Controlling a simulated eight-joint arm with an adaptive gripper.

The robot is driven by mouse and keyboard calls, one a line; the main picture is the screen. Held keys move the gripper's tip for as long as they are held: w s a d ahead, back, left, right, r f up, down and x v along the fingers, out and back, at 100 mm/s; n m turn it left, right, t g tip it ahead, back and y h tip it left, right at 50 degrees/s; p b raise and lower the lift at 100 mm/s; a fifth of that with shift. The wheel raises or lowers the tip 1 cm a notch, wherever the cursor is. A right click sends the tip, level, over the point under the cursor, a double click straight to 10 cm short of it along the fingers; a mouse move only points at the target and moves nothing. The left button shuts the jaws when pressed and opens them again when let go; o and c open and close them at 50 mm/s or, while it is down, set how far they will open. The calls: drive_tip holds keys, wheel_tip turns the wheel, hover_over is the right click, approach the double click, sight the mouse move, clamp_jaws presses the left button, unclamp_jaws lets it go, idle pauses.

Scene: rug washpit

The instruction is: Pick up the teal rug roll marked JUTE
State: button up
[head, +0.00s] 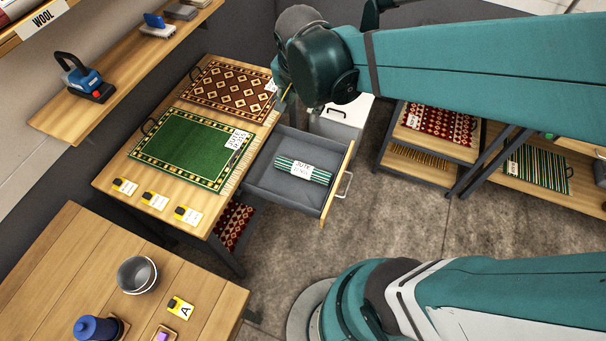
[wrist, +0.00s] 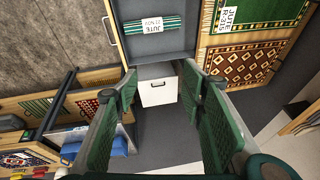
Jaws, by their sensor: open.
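The teal striped rug roll (head: 321,177) lies in the open drawer, with a white JUTE label around its middle. In the wrist view the same roll (wrist: 176,24) is near the top, beyond the fingertips. The drawer (head: 264,177) is grey inside with a wooden front and is pulled out from the table. My gripper (wrist: 170,84) is open and empty, its two green-padded fingers spread apart and clear of the roll. In the head view my arm's end hangs above the table's far corner, and the fingers are mostly hidden there.
A green rug (head: 186,148) and a red diamond-patterned rug (head: 226,88) lie flat on the table beside the drawer. A white cabinet (head: 342,122) stands behind the drawer. Shelves with rugs (head: 437,124) stand at the right. A wooden bench (head: 60,260) with a bowl (head: 137,275) is nearer.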

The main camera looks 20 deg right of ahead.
drive_tip(key=w+f+m+g+h+b, duration=0.1)
drive_tip(key=w+f+m+b, duration=0.25)
drive_tip(key=f, duration=0.55)
drive_tip(key=w+f+m+g+h+b, duration=0.1)
drive_tip(key=w+f+m+b, duration=0.3)
drive_tip(key=f, duration=0.6)
drive_tip(key=m+g+h+b, duration=0.2)
drive_tip(key=m+g+b, duration=0.1)
drive_tip(key=m+b, duration=0.65)
hover_over(300, 168)
drive_tip(key=w+a, duration=0.1)
drive_tip(key=a, duration=0.2)
wheel_tip(300, 168, down, 20)
drive_tip(key=shift+d+r+p, duration=0.1)
drive_tip(key=shift+p, duration=0.3)
drive_tip(key=shift+b+x, duration=0.35)
drive_tip(key=shift+x, duration=0.9)
drive_tip(key=shift+b+x, duration=1.05)
drive_tip(key=shift+x, duration=1.6)
